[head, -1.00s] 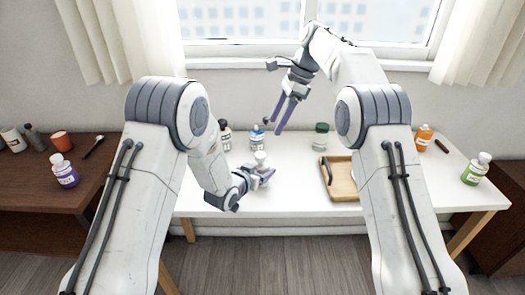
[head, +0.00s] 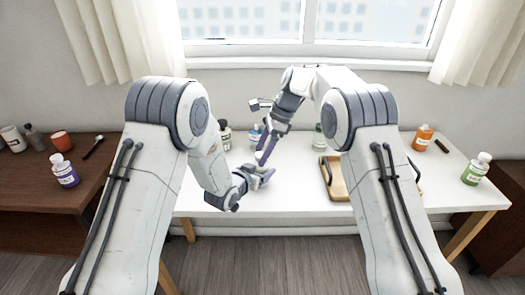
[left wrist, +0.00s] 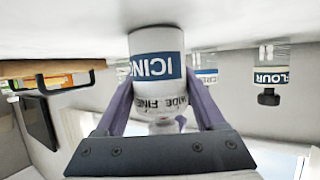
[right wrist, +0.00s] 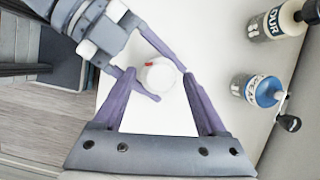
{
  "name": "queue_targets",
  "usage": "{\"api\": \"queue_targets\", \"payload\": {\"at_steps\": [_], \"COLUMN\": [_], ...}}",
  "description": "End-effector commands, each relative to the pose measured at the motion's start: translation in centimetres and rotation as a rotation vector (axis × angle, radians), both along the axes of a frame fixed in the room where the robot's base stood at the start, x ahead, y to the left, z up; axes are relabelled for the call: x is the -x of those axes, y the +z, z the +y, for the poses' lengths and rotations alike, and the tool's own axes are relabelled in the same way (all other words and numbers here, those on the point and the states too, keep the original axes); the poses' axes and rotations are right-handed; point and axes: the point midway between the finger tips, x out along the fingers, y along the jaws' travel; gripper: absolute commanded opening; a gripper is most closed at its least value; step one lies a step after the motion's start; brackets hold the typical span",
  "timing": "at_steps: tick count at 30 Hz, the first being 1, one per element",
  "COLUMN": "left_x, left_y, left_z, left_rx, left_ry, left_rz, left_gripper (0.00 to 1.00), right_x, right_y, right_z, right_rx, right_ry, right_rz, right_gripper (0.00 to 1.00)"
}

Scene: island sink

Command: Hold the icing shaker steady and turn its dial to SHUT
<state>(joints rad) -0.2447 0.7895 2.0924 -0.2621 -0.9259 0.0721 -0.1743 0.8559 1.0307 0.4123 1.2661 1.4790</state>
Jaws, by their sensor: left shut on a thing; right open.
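The icing shaker (left wrist: 155,42) is white with a blue ICING label and appears upside down in the left wrist view. Its dial (left wrist: 168,100) carries the words WIDE and FINE; SHUT is not readable here. My left gripper (head: 266,176) is shut on the shaker, one finger on each side. From above in the right wrist view, the shaker's round white top (right wrist: 160,76) shows a small red mark on its rim. My right gripper (right wrist: 166,82) is open above it, fingertips near either side of the top. In the head view the grippers hide most of the shaker.
A blue-labelled shaker (right wrist: 262,90) and a FLOUR container (right wrist: 285,20) stand close by. A wooden tray (head: 340,192) with dark handles is to the right. Green (head: 477,168) and orange (head: 423,137) bottles stand farther right. The white table front is clear.

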Motion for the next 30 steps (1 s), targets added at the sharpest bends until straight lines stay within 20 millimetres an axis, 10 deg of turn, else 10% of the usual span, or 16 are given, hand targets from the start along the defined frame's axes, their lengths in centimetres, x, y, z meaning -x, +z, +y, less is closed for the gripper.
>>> {"api": "queue_targets", "payload": {"at_steps": [1,7,30], "left_x": [-0.02,-0.02,0.00], "left_y": [0.05,0.05,0.01], "left_z": [0.00,0.00,0.00], "left_rx": [0.000,0.000,0.000], "left_ry": [0.000,0.000,0.000], "left_rz": [-0.001,-0.001,0.000], "left_gripper": [0.09,0.09,0.09], "right_x": [0.00,0.00,-0.35], "right_y": [0.01,0.03,-0.04], "right_z": [0.00,-0.01,0.09], "right_rx": [0.000,0.000,0.000], "right_ry": [0.000,0.000,0.334], "right_rz": [0.000,0.000,-0.002], "right_gripper": [0.71,0.00,0.00]}}
